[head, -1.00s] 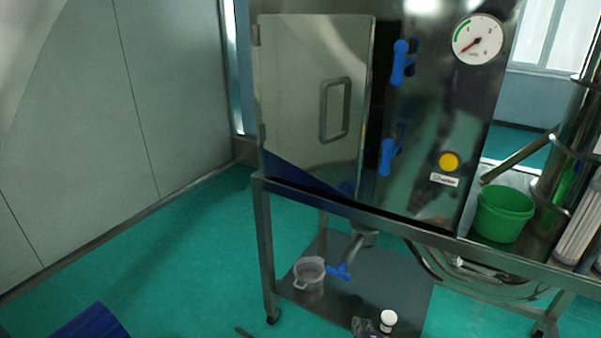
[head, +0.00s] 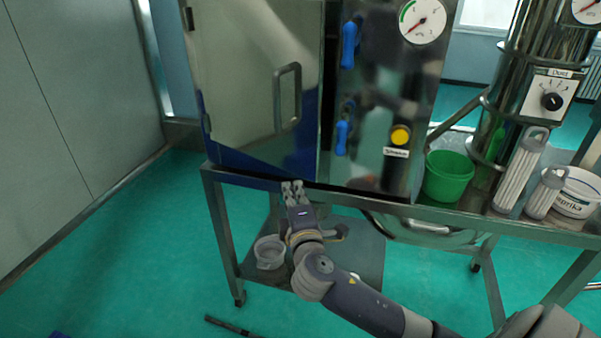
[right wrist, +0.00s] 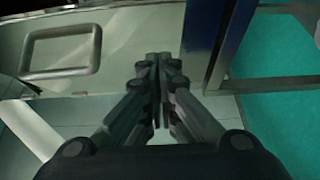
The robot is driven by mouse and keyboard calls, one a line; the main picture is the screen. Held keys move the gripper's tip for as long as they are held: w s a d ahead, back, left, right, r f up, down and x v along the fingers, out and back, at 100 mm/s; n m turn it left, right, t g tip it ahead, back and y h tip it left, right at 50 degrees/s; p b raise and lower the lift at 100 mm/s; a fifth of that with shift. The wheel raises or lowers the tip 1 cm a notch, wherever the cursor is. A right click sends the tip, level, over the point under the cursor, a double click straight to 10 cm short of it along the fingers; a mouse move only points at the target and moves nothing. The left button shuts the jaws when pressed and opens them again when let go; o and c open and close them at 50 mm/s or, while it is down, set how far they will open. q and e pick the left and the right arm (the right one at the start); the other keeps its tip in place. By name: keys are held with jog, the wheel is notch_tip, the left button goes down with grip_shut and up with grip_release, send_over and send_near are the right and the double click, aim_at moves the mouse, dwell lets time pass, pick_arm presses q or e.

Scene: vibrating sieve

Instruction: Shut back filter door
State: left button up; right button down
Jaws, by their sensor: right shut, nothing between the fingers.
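The filter door (head: 235,85) is a pale metal panel with a grey loop handle (head: 287,98), on the left of the steel cabinet. Its hinges are at the left edge, and its right edge stands a little out from the cabinet front, so it looks ajar. My right gripper (head: 292,187) is shut and empty, just below the door's lower right part, in front of the stand's top rail. In the right wrist view the shut fingers (right wrist: 158,62) point toward the door's edge, with the handle (right wrist: 62,50) to the left. My left gripper is out of view.
A green bucket (head: 447,176) and white filters (head: 522,173) stand further right. Floor to the left is clear.

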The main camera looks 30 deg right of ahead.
jog(key=w+d+p, duration=0.1)
jog(key=d, duration=0.1)
jog(key=w+d+p, duration=0.1)
jog(key=w+d, duration=0.1)
jog(key=shift+w+d, duration=0.2)
jog(key=shift+d, duration=0.1)
pick_arm(q)
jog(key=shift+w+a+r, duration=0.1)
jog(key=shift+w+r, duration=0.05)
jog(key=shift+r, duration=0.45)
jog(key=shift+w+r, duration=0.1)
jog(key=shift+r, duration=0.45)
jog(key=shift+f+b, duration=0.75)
jog(key=shift+b, duration=0.15)
pick_arm(e)
jog(key=w+d, duration=0.3)
jog(key=d, duration=0.5)
jog(key=shift+w+d, duration=0.2)
jog(key=shift+w, duration=0.15)
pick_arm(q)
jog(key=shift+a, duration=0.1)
